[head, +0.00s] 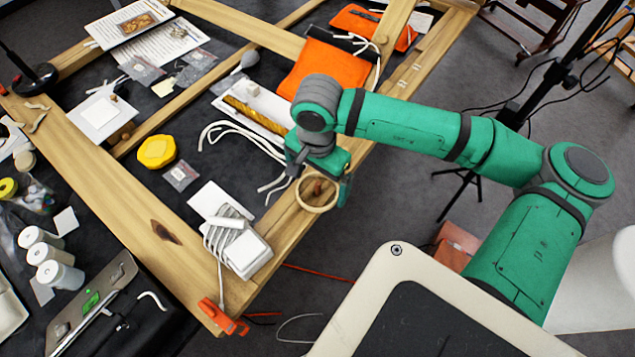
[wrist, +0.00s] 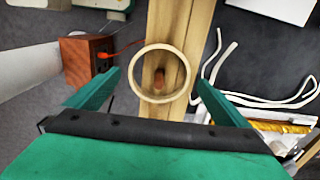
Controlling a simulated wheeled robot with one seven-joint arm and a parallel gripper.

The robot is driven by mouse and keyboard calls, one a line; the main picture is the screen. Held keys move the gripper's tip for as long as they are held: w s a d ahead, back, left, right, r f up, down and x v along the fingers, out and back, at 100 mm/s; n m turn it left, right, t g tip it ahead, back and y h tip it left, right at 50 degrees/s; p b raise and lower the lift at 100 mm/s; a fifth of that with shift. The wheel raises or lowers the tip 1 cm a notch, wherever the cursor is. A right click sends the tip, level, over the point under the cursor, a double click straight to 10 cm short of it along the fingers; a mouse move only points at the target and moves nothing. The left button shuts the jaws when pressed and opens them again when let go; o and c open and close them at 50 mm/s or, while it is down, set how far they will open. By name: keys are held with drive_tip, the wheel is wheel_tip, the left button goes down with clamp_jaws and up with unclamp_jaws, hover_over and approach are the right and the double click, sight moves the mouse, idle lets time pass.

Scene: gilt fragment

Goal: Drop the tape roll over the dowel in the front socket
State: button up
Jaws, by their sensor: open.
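The tape roll, a pale tan ring (head: 303,207), lies at the near right part of the wooden frame in the head view. In the wrist view the tape roll (wrist: 134,82) encircles the reddish-brown dowel (wrist: 158,78), which shows inside its hole. The dowel top (head: 317,187) also shows inside the ring in the head view. My gripper (head: 318,178) is right over the ring. In the wrist view my gripper (wrist: 158,77) is open, one finger on each side of the ring, with small gaps. The socket is hidden, and whether the ring lies flat on the beam is unclear.
The wooden frame (head: 165,220) holds a white cord-wrapped block (head: 245,255) and an orange clamp (head: 222,318) left of the ring. White cords (wrist: 265,92) and a gold fragment (head: 255,118) lie nearby. A reddish box (head: 455,245) stands on the floor to the right.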

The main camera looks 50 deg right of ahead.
wheel_tip(320, 180, up, 12)
drive_tip(key=shift+f, duration=0.2)
idle(0.6)
